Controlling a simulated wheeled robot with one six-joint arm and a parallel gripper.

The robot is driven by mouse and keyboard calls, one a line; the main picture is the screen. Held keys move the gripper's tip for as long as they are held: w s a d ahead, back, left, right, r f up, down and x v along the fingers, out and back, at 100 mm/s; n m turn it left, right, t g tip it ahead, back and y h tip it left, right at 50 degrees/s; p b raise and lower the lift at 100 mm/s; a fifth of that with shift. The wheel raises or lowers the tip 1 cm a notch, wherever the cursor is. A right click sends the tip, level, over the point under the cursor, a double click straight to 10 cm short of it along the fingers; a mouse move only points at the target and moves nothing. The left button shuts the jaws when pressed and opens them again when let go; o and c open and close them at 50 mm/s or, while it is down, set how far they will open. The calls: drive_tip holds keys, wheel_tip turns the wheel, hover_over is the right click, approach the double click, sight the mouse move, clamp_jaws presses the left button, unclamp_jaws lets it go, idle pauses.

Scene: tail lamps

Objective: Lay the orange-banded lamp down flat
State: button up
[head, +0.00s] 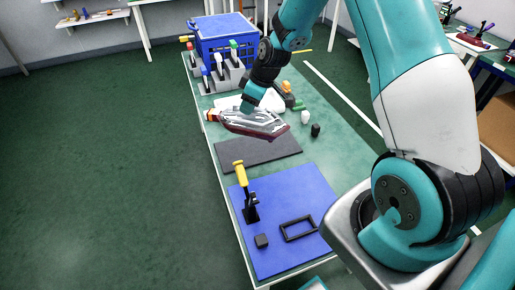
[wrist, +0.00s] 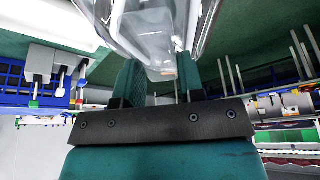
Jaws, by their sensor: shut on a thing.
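My gripper (head: 250,106) is shut on a tail lamp (head: 262,124) with a clear and dark red lens. The lamp is held roughly level, above the table near the far edge of the dark grey mat (head: 262,154). A small orange-red patch (head: 211,115) shows at its left end; I cannot tell whether it is this lamp's band or part of something behind. In the wrist view the clear lens (wrist: 160,35) fills the top between the fingers of my gripper (wrist: 160,78). Whether the lamp touches anything below is hidden.
A blue mat (head: 305,197) in front bears a yellow-handled clamp (head: 240,178), a black frame (head: 298,229) and a dark block (head: 261,240). A white object (head: 233,102) lies behind the lamp. A blue crate (head: 215,42) and a grey tool holder (head: 212,80) stand at the far end.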

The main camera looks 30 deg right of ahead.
drive_tip(key=w+d+r+n+g+y, duration=0.1)
drive_tip(key=w+d+r+n+g, duration=0.1)
drive_tip(key=d+r+n, duration=0.35)
wheel_tip(320, 180, down, 21)
drive_tip(key=n+p, duration=0.1)
drive_tip(key=p, duration=0.3)
drive_tip(key=shift+w+d+n, duration=0.15)
drive_tip(key=shift+d+n, duration=0.2)
drive_tip(key=shift+d, duration=0.05)
drive_tip(key=o, duration=1.1)
